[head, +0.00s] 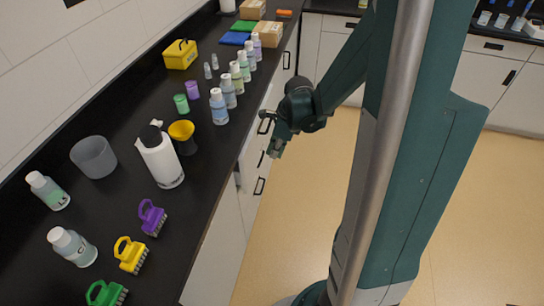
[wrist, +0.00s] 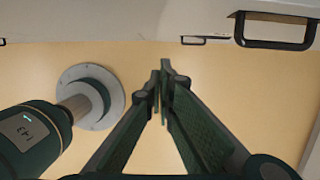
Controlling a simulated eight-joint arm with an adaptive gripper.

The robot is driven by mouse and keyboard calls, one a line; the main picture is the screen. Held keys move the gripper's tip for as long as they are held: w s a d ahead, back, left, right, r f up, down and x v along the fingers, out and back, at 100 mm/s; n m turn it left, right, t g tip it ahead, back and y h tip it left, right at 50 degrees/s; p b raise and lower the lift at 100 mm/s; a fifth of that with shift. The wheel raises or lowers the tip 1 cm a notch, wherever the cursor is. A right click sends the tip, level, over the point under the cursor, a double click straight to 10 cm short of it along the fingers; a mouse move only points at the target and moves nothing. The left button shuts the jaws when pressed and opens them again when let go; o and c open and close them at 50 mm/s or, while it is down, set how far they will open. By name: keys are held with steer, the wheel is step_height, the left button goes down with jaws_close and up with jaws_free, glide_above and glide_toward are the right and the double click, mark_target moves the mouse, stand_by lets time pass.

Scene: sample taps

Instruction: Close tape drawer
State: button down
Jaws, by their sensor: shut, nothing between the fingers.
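My gripper (head: 275,152) is shut and empty in front of the left counter's white cabinet fronts (head: 250,172). In the wrist view its fingertips (wrist: 164,75) meet near the middle, over the floor, apart from the white front (wrist: 110,20) at the top. That front carries a dark handle (wrist: 272,44) at upper right and a small dark label holder (wrist: 205,40). In the head view a dark handle (head: 259,187) shows just below my gripper. I cannot tell which front is the tape drawer or how far it stands out; no tape is visible.
The black counter (head: 215,150) holds several bottles, brushes, a grey cup (head: 94,157), a white dispenser bottle (head: 160,160) and a yellow box (head: 180,54). More cabinets (head: 500,75) stand at the back.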

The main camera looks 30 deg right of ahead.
steer(key=shift+v, duration=1.05)
steer(key=w+d+f+t+y+p, duration=0.1)
steer(key=w+d+f+t+y, duration=0.1)
steer(key=w+d, duration=0.7)
steer(key=w+d+f+t+y+p, duration=0.2)
steer(key=w+d, duration=0.8)
steer(key=d, duration=0.8)
steer(key=shift+w+f, duration=0.2)
steer(key=shift+w, duration=0.1)
steer(key=w+a+f+b, duration=0.2)
steer(key=w+a+f, duration=0.5)
steer(key=a, duration=0.1)
steer(key=shift+w+b, duration=0.3)
steer(key=shift+w, duration=0.1)
